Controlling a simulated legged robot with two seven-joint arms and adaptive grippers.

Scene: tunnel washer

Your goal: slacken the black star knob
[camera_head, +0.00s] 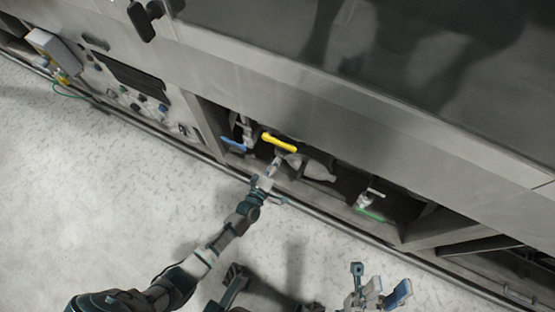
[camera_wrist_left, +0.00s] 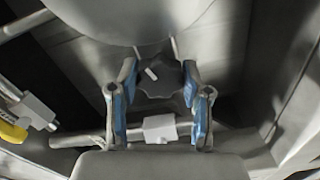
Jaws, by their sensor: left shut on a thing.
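The black star knob (camera_wrist_left: 160,82) is dark and lobed, with a short white mark on its face. It shows in the left wrist view between the blue-padded fingers of my left gripper (camera_wrist_left: 159,75), which is shut on it from both sides. In the head view my left gripper (camera_head: 272,172) reaches into the low opening of the machine, just below the yellow handle. I cannot make out the knob there. My right gripper (camera_head: 379,286) is at the bottom right of the head view, fingers apart and empty, over the floor.
A yellow handle (camera_head: 279,142), a blue handle (camera_head: 233,145) and a green handle (camera_head: 371,215) sit in the opening. A grey rounded body (camera_head: 317,170) lies right of my left gripper. A pale block on a rod (camera_wrist_left: 160,128) crosses below the knob. The floor (camera_head: 110,200) is clear.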

